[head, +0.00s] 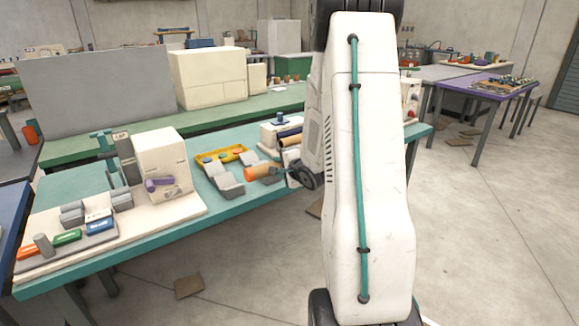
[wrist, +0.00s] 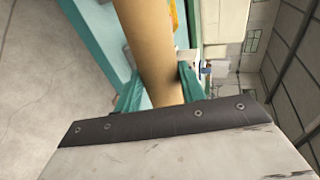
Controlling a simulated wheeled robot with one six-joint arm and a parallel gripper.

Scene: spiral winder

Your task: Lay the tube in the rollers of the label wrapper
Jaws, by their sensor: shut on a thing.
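The tube (head: 262,173) is an orange-brown cylinder, lying close to level near the front edge of the teal bench. Its left end shows beside a grey V-shaped cradle (head: 226,184); I cannot tell if they touch. My gripper (wrist: 160,92) is shut on the tube, with a teal finger on either side, in the wrist view. In the head view the gripper is mostly hidden by my arm. A pale machine with dark rollers (head: 290,137) stands just behind the tube, partly hidden by my arm; it may be the label wrapper.
A yellow tray (head: 220,157) lies behind the cradles. To the left, a cream machine (head: 161,160) with a purple part stands on a pale board (head: 150,228) with coloured blocks. A green bench (head: 215,122) runs behind. Floor to the right is mostly open.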

